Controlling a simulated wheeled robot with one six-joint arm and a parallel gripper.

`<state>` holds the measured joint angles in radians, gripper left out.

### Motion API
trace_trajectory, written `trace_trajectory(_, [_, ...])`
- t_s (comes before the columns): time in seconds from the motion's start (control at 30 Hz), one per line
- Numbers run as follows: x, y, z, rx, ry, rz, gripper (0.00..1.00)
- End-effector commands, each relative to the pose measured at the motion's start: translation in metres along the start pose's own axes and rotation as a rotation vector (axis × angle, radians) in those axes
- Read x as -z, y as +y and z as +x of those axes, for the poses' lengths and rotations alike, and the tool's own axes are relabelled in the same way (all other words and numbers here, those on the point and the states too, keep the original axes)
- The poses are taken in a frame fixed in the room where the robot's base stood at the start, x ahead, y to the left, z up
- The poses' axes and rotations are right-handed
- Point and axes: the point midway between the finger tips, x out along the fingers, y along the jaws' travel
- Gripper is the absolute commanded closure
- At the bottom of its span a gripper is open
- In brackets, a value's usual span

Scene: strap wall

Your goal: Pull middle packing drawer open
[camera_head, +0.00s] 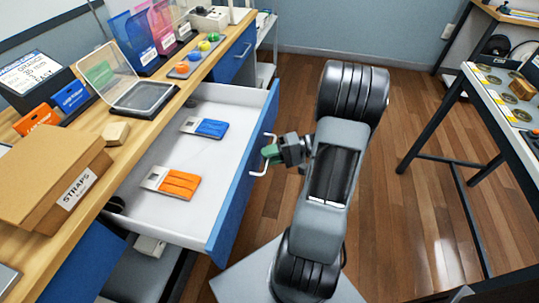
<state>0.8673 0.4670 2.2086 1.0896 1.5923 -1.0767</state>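The packing drawer (221,119) under the wooden worktop stands pulled well out, with its white inside showing and its blue front (240,190) facing right. A pale bar handle (258,172) is fixed on that front. Inside lie a blue strap pack (210,128) and an orange strap pack (180,183), apart from each other. My gripper (270,153) is at the handle, its green fingertip overlapping the middle of the bar. The fingers hide part of the bar, and their gap does not show.
The worktop (120,152) carries a cardboard STRAPS box (45,185), a clear-lidded case (145,98), colored folders and a small wooden block (116,133). Another blue drawer front (236,55) is farther back. A side table (490,100) stands at right, with open wooden floor (410,200) between.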

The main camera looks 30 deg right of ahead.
Motion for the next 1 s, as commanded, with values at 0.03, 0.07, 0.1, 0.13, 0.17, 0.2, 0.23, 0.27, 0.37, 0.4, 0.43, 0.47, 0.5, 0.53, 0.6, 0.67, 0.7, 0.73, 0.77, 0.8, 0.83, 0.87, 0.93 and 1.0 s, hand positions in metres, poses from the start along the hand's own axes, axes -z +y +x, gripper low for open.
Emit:
trace_trajectory(0.03, [0.0,0.0,0.0,0.0,0.0,0.0,0.7])
trace_trajectory(0.07, [0.0,0.0,0.0,0.0,0.0,0.0,0.67])
trace_trajectory(0.1, [0.0,0.0,0.0,0.0,0.0,0.001,0.63])
trace_trajectory(0.13, [0.0,0.0,0.0,0.0,0.0,0.001,0.63])
trace_trajectory(0.17, [0.0,0.0,0.0,0.0,0.0,0.001,0.63])
trace_trajectory(0.2, [0.0,0.0,0.0,0.0,0.0,0.001,0.63])
trace_trajectory(0.23, [0.0,0.0,0.0,0.0,0.0,0.001,0.63])
trace_trajectory(0.27, [0.0,0.0,0.0,0.0,0.0,0.001,0.63])
trace_trajectory(0.37, [0.0,0.0,-0.001,0.001,0.001,0.001,0.63])
trace_trajectory(0.4, [0.0,0.0,-0.003,0.001,0.002,0.001,0.63])
trace_trajectory(0.43, [0.0,0.0,-0.005,0.001,0.003,0.001,0.63])
trace_trajectory(0.47, [0.001,0.0,-0.009,0.001,0.003,0.001,0.63])
trace_trajectory(0.5, [0.0,0.0,-0.013,0.001,0.003,0.001,0.63])
trace_trajectory(0.53, [0.001,0.0,-0.018,0.001,0.004,0.001,0.63])
trace_trajectory(0.6, [0.0,0.0,-0.031,0.0,0.005,0.001,0.63])
trace_trajectory(0.67, [0.001,0.0,-0.043,0.0,0.006,0.0,0.63])
trace_trajectory(0.7, [0.001,0.0,-0.052,0.0,0.006,0.0,0.63])
trace_trajectory(0.73, [0.0,0.0,-0.059,0.0,0.006,0.0,0.63])
trace_trajectory(0.77, [0.001,0.0,-0.065,0.0,0.006,0.0,0.63])
trace_trajectory(0.8, [0.001,0.0,-0.073,0.001,0.005,0.0,0.63])
trace_trajectory(0.83, [0.0,0.0,-0.079,0.0,0.005,0.001,0.63])
trace_trajectory(0.87, [0.0,0.0,-0.085,0.0,0.005,0.001,0.63])
trace_trajectory(0.93, [0.0,0.0,-0.098,0.0,0.004,0.001,0.63])
trace_trajectory(1.0, [0.0,0.0,-0.108,0.001,0.003,0.001,0.63])
